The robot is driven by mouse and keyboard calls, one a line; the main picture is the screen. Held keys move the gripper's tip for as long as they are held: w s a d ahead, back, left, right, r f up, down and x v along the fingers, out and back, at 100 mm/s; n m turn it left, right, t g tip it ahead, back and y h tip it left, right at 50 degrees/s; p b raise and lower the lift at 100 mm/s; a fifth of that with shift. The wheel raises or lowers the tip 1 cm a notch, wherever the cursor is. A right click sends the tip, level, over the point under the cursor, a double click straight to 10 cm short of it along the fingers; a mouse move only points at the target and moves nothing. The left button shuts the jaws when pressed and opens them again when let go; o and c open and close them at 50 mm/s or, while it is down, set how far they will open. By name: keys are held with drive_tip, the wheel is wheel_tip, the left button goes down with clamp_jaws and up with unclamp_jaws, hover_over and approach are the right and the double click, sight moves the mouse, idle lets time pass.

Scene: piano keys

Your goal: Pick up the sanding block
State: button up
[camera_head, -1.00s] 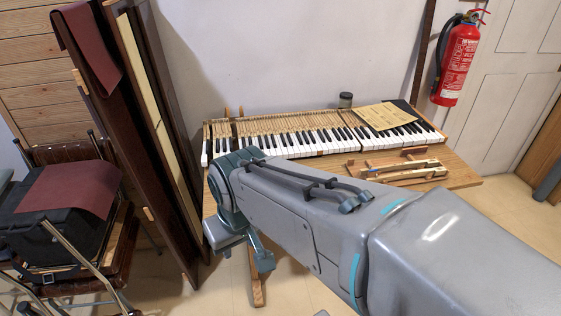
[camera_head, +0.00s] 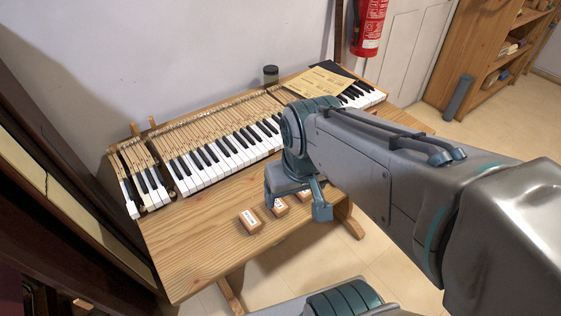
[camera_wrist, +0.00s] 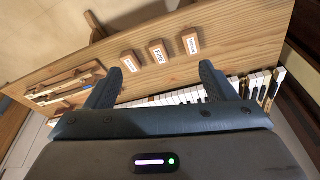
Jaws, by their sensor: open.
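Three small wooden blocks with white labels sit in a row on the wooden table, in front of the keyboard. In the head view, the left block (camera_head: 250,220) and the middle block (camera_head: 280,207) show, and the third is partly hidden by my gripper (camera_head: 296,204). The wrist view shows a left block (camera_wrist: 130,61), a middle block (camera_wrist: 157,52) and a right block (camera_wrist: 190,41). The labels are too small to read surely, so I cannot tell which is the sanding block. My gripper (camera_wrist: 160,84) is open and empty, above the table near the blocks.
A wooden tool (camera_wrist: 65,88) lies on the table. The table's front left is bare.

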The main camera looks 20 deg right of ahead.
drive_tip(key=shift+o, duration=0.4)
drive_tip(key=w+f+n+g+b, duration=0.1)
drive_tip(key=w+f+n+b, duration=0.1)
drive_tip(key=w+n, duration=0.6)
drive_tip(key=f+n, duration=0.1)
drive_tip(key=n, duration=0.2)
drive_tip(key=shift+d+f, duration=0.35)
drive_tip(key=shift+f, duration=0.05)
drive_tip(key=n+g+b, duration=0.1)
drive_tip(key=n+g, duration=0.1)
drive_tip(key=n, duration=0.8)
hover_over(277, 202)
wheel_tip(277, 202, down, 5)
wheel_tip(277, 202, down, 14)
drive_tip(key=shift+f+b, duration=0.1)
drive_tip(key=shift+b, duration=0.5)
drive_tip(key=shift+c, duration=0.4)
drive_tip(key=c, duration=1)
